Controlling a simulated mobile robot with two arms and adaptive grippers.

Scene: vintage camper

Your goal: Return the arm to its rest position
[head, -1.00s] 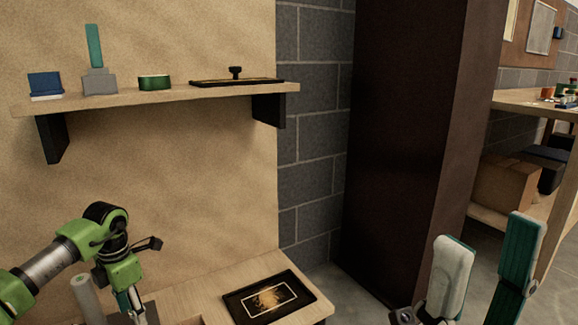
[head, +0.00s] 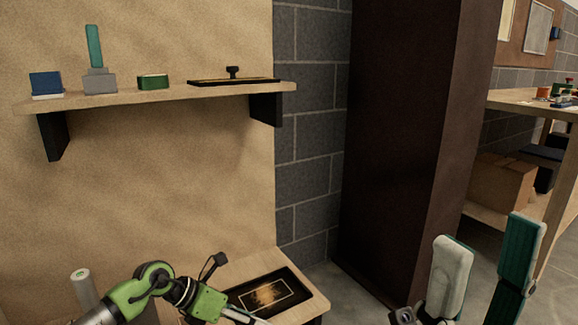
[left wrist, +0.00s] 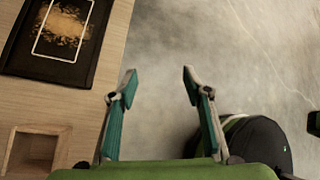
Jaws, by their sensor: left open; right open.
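My left arm comes in at the lower left of the head view, where its green wrist lies low before the wooden bench and its fingertips are cut off or hidden. In the left wrist view my left gripper (left wrist: 158,76) is open and empty, with its two teal fingers apart over the grey floor just right of the bench edge. My right gripper (head: 485,250) is open and empty at the lower right of the head view, its fingers pointing up in front of the floor and the dark cabinet.
The wooden bench (left wrist: 68,105) carries a black tray with a gold pattern (head: 262,297), also in the left wrist view (left wrist: 62,32). A wall shelf (head: 190,91) holds several small items. A tall dark cabinet (head: 400,130) stands right of it. Bare floor (left wrist: 230,60) lies beside the bench.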

